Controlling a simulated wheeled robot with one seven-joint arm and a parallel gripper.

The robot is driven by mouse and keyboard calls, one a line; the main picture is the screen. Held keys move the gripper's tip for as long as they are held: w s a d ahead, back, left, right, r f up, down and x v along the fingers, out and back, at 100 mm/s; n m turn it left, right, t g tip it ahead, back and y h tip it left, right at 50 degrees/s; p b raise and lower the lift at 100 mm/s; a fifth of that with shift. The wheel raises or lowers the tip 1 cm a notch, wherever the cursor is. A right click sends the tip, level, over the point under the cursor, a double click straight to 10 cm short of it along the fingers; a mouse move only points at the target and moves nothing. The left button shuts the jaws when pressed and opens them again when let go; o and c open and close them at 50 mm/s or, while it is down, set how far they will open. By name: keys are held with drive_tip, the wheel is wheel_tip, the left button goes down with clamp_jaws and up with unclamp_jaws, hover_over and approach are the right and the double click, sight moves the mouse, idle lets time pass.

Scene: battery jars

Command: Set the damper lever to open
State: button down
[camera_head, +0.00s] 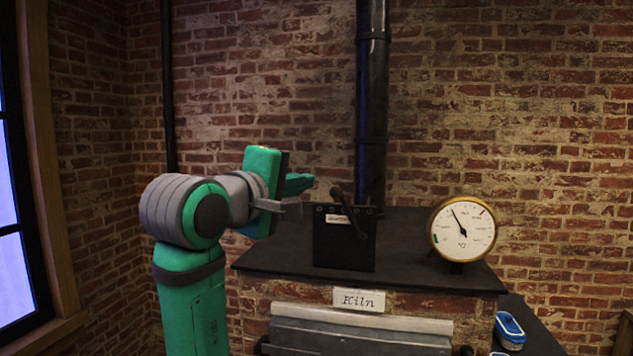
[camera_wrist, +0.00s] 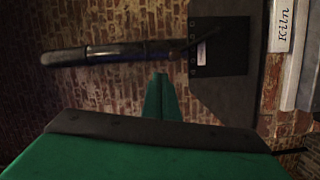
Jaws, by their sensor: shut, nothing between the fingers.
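The damper is a black box (camera_head: 344,246) on the kiln top, with a dark lever (camera_head: 347,211) on its front. The lever slants, its upper end leaning left above the box. A small white label (camera_head: 338,218) sits on the box; its text is too small to read. In the wrist view the box (camera_wrist: 222,62) appears turned sideways at upper right, with the lever (camera_wrist: 197,39) at its edge. My gripper (camera_head: 312,181) is left of the lever and apart from it. Its green fingers (camera_wrist: 161,80) are together and empty.
A black stovepipe (camera_head: 372,110) rises behind the box. A round dial gauge (camera_head: 462,231) stands at right on the kiln top (camera_head: 405,250). A sign reading "Kiln" (camera_head: 359,299) is on the front. A blue and white container (camera_head: 509,330) sits lower right.

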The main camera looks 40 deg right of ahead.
drive_tip(key=w+a+f+n+h, duration=0.1)
drive_tip(key=w+a+f+n, duration=0.2)
drive_tip(key=a+f+n, duration=0.25)
drive_tip(key=d+r, duration=0.1)
drive_tip(key=d, duration=1.1)
drive_tip(key=shift+w+d+m, duration=0.15)
drive_tip(key=shift+w+m, duration=0.3)
drive_tip(key=shift+w, duration=0.1)
